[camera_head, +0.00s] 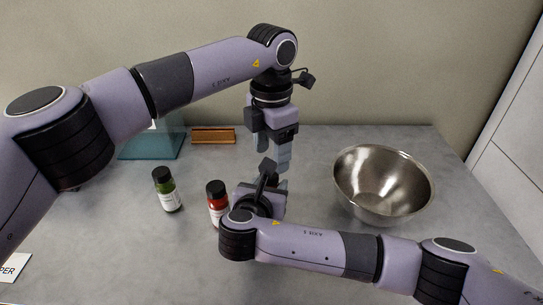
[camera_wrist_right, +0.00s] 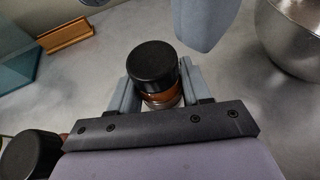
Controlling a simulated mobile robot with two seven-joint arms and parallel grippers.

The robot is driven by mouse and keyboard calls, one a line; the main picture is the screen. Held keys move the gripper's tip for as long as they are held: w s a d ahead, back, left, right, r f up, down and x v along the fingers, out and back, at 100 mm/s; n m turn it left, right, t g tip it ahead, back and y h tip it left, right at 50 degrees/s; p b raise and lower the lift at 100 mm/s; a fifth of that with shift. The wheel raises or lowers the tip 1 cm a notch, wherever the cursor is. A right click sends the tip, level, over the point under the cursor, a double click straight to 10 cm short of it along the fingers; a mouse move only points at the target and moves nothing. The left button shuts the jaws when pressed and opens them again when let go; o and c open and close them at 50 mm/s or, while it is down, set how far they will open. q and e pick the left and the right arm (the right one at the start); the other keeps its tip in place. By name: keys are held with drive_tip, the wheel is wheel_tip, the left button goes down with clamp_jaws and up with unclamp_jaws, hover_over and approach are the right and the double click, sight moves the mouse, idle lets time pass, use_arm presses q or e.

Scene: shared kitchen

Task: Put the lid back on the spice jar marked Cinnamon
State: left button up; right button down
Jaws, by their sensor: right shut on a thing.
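My right gripper (camera_wrist_right: 160,88) is shut on a spice jar with orange-brown contents (camera_wrist_right: 160,99). A black lid (camera_wrist_right: 152,66) sits on top of this jar; I cannot tell whether it is fully seated. Its label is not readable, and in the head view the jar is hidden behind my right gripper (camera_head: 272,188). My left gripper (camera_head: 273,152) points down just above, its fingers apart with nothing seen between them. One of its fingers shows in the right wrist view (camera_wrist_right: 204,22), close to the lid.
A green jar (camera_head: 169,197) and a red jar (camera_head: 217,208), both black-lidded, stand left of my right gripper. A steel bowl (camera_head: 360,205) is at right. A wooden holder (camera_head: 213,136) and a teal glass object (camera_head: 150,147) stand behind. A white card (camera_head: 12,267) lies front left.

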use_arm(q)
drive_tip(key=shift+c, duration=1.4)
drive_tip(key=n, duration=0.6)
drive_tip(key=shift+r, duration=0.35)
drive_tip(key=n, duration=0.3)
drive_tip(key=shift+r, duration=0.2)
drive_tip(key=n, duration=0.5)
drive_tip(key=shift+r, duration=0.3)
drive_tip(key=n, duration=0.4)
drive_tip(key=shift+a+r+n, duration=0.1)
drive_tip(key=shift+r+n, duration=0.2)
drive_tip(key=shift+n, duration=0.1)
drive_tip(key=n, duration=0.3)
drive_tip(key=shift+r, duration=0.2)
drive_tip(key=n, duration=0.4)
drive_tip(key=shift+r+n, duration=0.3)
drive_tip(key=n, duration=0.3)
drive_tip(key=shift+s+a+r, duration=0.1)
drive_tip(key=shift+r, duration=0.1)
